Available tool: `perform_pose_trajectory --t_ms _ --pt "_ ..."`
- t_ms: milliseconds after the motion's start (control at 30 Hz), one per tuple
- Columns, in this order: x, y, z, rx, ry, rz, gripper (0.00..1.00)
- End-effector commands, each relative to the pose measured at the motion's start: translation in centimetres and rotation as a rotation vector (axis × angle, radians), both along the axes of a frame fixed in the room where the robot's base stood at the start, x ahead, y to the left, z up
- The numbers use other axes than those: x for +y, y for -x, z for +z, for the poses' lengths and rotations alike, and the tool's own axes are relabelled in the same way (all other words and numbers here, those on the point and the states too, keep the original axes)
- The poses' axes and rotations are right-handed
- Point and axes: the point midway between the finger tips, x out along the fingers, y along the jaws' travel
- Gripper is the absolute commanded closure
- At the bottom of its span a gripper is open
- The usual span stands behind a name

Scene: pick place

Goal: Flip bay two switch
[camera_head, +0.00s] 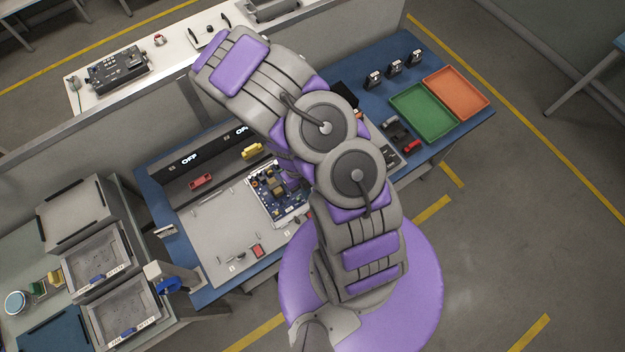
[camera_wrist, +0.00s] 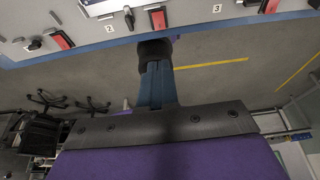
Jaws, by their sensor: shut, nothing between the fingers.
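In the wrist view a pale panel runs along the top. Bay one's red switch (camera_wrist: 62,40) and toggle (camera_wrist: 35,45) are to the left; a label "3" (camera_wrist: 217,8) is to the right. In the head view my arm hides the gripper. There, bay one's red switch (camera_head: 258,250) shows on the panel (camera_head: 205,232).
A circuit board (camera_head: 268,205) lies on the panel. Displays behind it read "OFF" (camera_head: 190,160). A green tray (camera_head: 425,112) and an orange tray (camera_head: 457,92) sit at the bench's right end. Grey bins (camera_head: 95,255) stand at the left. Open floor lies to the right.

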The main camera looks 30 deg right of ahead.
Motion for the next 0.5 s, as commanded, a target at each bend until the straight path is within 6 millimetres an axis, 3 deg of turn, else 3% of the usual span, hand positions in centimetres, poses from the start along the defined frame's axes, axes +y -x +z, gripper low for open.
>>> perform_pose_trajectory --t_ms 500 --pt "0.00 0.21 -0.48 0.002 0.004 -0.011 1.00"
